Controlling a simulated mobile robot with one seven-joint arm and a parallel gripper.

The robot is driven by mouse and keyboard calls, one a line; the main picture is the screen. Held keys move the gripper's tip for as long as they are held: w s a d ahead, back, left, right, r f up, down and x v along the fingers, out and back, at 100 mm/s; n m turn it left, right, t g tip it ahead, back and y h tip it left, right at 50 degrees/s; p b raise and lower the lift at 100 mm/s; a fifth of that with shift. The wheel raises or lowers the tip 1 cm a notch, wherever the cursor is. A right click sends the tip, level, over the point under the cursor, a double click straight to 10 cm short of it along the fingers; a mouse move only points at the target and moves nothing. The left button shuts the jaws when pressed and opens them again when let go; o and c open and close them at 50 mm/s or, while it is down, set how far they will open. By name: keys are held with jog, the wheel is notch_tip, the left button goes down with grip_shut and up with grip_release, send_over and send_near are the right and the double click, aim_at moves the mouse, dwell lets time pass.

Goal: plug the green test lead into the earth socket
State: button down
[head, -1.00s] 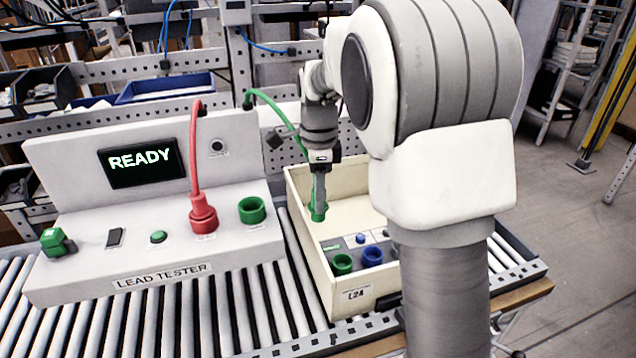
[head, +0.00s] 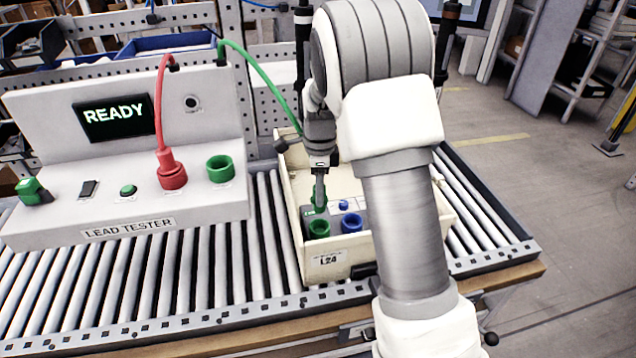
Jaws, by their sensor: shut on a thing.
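My gripper (head: 319,178) is shut on the green test lead's plug, pointing down inside the cream crate (head: 327,266). The green lead (head: 262,72) arcs from the top of the lead tester to my gripper. The plug's green end (head: 314,209) is low, just behind the green ring socket (head: 318,229) of the grey unit in the crate. I cannot tell whether it touches the unit. A blue ring socket (head: 351,223) sits to the right of the green one. Small lettering by the sockets is unreadable.
The lead tester (head: 120,205) stands at left, its screen (head: 114,117) showing READY. A red plug (head: 172,170) stands upright in it, beside an empty green ring (head: 219,169). Rollers (head: 235,270) run under the crate. My arm hides the crate's right side.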

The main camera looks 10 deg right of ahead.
jog(key=shift+f+b, duration=1.85)
jog(key=shift+f, duration=0.7)
jog(key=shift+f+b, duration=1.05)
jog(key=shift+f, duration=1)
jog(key=shift+c, duration=2.1)
grip_release()
jog(key=shift+r, duration=0.1)
notch_tip(320, 180, up, 16)
jog(key=shift+r+p, duration=0.1)
jog(key=shift+p, duration=0.8)
jog(key=shift+r, duration=0.55)
